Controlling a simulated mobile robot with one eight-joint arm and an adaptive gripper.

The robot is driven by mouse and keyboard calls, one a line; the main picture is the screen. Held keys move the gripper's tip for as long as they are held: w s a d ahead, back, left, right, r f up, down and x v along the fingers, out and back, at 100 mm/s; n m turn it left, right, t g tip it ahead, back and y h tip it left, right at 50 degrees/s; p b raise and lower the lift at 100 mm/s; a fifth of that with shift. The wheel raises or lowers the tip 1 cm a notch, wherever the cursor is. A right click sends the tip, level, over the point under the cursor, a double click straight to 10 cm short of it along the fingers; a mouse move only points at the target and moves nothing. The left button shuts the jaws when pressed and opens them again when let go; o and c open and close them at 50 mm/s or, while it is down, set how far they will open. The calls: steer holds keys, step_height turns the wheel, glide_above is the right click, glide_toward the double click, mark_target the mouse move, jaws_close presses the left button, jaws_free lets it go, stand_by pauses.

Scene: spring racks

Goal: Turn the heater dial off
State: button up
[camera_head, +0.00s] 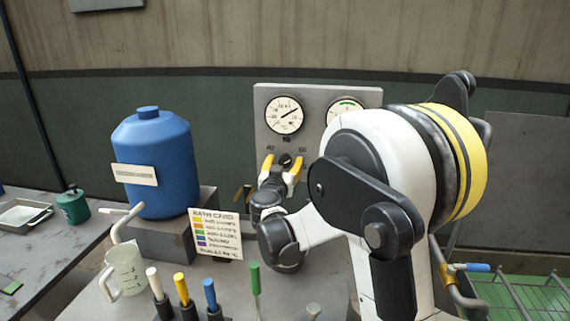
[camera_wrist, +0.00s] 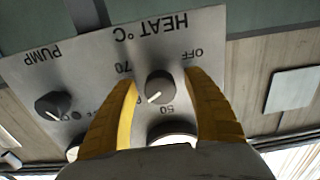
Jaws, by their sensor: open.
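The heater dial (camera_wrist: 160,86) is a dark round knob on a grey panel marked HEAT °C, upside down in the wrist view. Its white pointer line slants to the lower left in that view, away from the OFF mark at the upper right. My gripper (camera_wrist: 161,100) is open, with one yellow finger on each side of the knob. I cannot tell whether the fingers touch it. In the head view my gripper (camera_head: 282,170) is at the panel below the left gauge, and the dial (camera_head: 286,160) shows between its fingertips.
A second knob marked PUMP (camera_wrist: 52,104) sits beside the heater dial. Two gauges, including the left gauge (camera_head: 284,115), are above.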

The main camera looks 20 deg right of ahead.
steer(key=shift+c, duration=0.2)
steer(key=c, duration=1.1)
